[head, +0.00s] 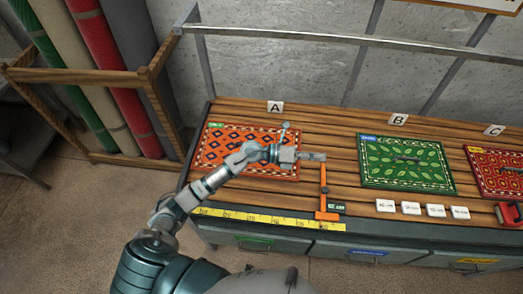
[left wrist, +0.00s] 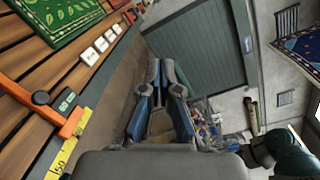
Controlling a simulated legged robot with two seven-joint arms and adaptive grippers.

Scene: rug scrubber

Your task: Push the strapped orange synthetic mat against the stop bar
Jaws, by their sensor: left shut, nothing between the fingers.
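The orange mat (head: 225,145) with dark diamonds and a patterned border lies flat on the slatted bench under sign A. My left forearm and hand cover its right part, so any strap there is hidden. An orange bar (head: 323,185), apparently the stop bar, stands across the slats to the right of the mat, with a narrow gap of bare wood between them. It also shows in the left wrist view (left wrist: 35,102). My left gripper (head: 320,156) is shut and empty, near the bar's far end; its fingers show in the left wrist view (left wrist: 165,72). My right gripper is out of view.
A yellow ruler (head: 265,219) runs along the bench front, with a small display (head: 337,207) beside the bar. A green mat (head: 405,163) and a red mat (head: 497,170) lie to the right. White tags (head: 410,208) sit before the green mat. Rolled rugs (head: 110,75) stand left.

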